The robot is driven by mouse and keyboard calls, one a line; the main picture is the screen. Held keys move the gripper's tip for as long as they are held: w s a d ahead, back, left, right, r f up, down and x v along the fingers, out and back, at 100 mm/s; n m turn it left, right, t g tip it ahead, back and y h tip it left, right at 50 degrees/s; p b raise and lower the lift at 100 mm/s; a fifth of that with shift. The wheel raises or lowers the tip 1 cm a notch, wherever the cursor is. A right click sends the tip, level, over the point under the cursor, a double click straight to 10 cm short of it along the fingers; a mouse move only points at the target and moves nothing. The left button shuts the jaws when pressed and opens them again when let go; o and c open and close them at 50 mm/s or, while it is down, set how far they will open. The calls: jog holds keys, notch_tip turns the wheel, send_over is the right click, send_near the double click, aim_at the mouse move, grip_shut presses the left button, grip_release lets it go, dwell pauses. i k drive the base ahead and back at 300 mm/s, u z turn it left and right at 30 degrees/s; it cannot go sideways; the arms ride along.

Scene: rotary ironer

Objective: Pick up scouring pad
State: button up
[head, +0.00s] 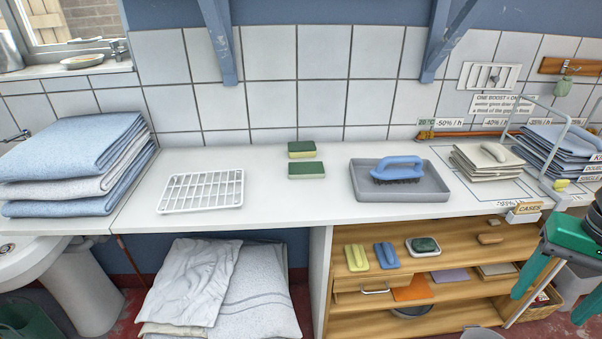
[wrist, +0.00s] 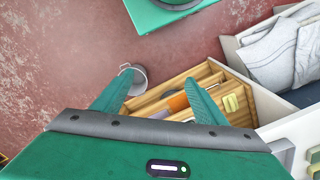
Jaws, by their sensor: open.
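Two green-topped yellow sponge pads lie on the white counter, a rear one (head: 302,149) and a front one (head: 307,171). A dark green pad (head: 425,244) lies in a small white dish on the wooden shelf below the counter. I cannot tell which of these is the scouring pad. My gripper (head: 550,303) is at the right edge of the head view, in front of the shelf's right end and apart from all the pads. In the wrist view my gripper (wrist: 160,78) has its green fingers spread with nothing between them.
A white wire rack (head: 202,191) and a grey tray (head: 435,183) with a blue brush (head: 398,168) flank the counter pads. A wire frame (head: 555,140) rises at the right. Counter around the sponge pads is clear.

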aim_at(306, 169)
jog(key=u, duration=0.3)
jog(key=i, duration=0.9)
jog(key=u, duration=0.25)
